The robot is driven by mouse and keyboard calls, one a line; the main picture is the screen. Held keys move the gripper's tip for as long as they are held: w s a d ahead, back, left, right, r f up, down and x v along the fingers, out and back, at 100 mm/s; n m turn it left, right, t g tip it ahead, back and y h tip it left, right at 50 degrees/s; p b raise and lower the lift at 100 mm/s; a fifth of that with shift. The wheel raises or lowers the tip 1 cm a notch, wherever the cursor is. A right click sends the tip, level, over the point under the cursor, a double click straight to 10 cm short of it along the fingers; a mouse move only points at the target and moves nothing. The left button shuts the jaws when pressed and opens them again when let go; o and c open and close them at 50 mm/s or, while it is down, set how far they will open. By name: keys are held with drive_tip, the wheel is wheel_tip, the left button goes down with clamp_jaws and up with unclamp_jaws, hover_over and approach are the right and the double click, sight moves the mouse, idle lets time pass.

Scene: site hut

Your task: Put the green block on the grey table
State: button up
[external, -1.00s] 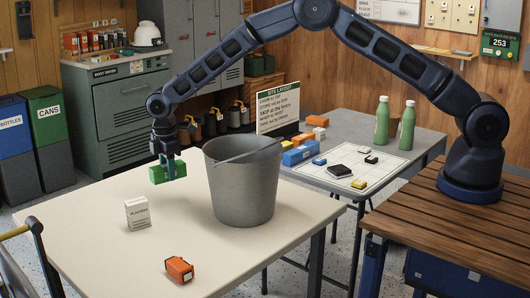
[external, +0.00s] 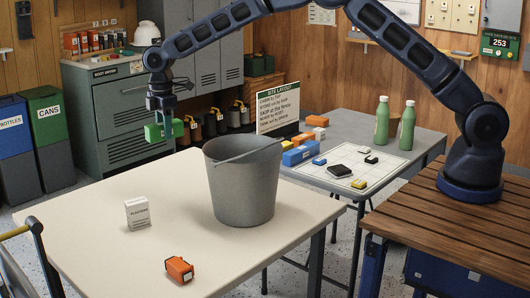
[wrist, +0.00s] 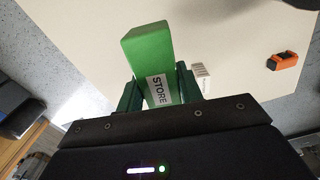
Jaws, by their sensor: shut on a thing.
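My gripper (external: 163,118) is shut on the green block (external: 164,131) and holds it in the air near the far left edge of the cream table. In the wrist view the green block (wrist: 149,53) sits between the fingers (wrist: 158,85), with a white "STORE" label on it. The grey table (external: 428,138) stands at the back right, well to the right of the gripper. On it are a gridded sheet (external: 393,166), a sign board, two green bottles and several small blocks.
A tall grey bucket (external: 243,184) stands on the cream table (external: 100,215), between my gripper and the grey table. The sign board (external: 278,114) rises at the grey table's left end.

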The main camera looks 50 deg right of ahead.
wheel_tip(320, 180, up, 5)
drive_tip(key=shift+f, duration=0.2)
drive_tip(key=shift+w+d+r+m, duration=0.15)
drive_tip(key=shift+w+d+m, duration=0.15)
drive_tip(key=shift+d, duration=0.35)
drive_tip(key=w+d+m, duration=0.2)
drive_tip(key=d+m, duration=0.2)
drive_tip(key=d, duration=0.5)
drive_tip(key=w+d+m, duration=0.2)
drive_tip(key=d+m, duration=0.2)
drive_tip(key=d, duration=0.5)
drive_tip(key=m, duration=2.5)
hover_over(328, 146)
wheel_tip(328, 146, down, 20)
drive_tip(key=shift+r, duration=0.1)
drive_tip(key=shift+f, duration=2.7)
drive_tip(key=shift+f, duration=0.1)
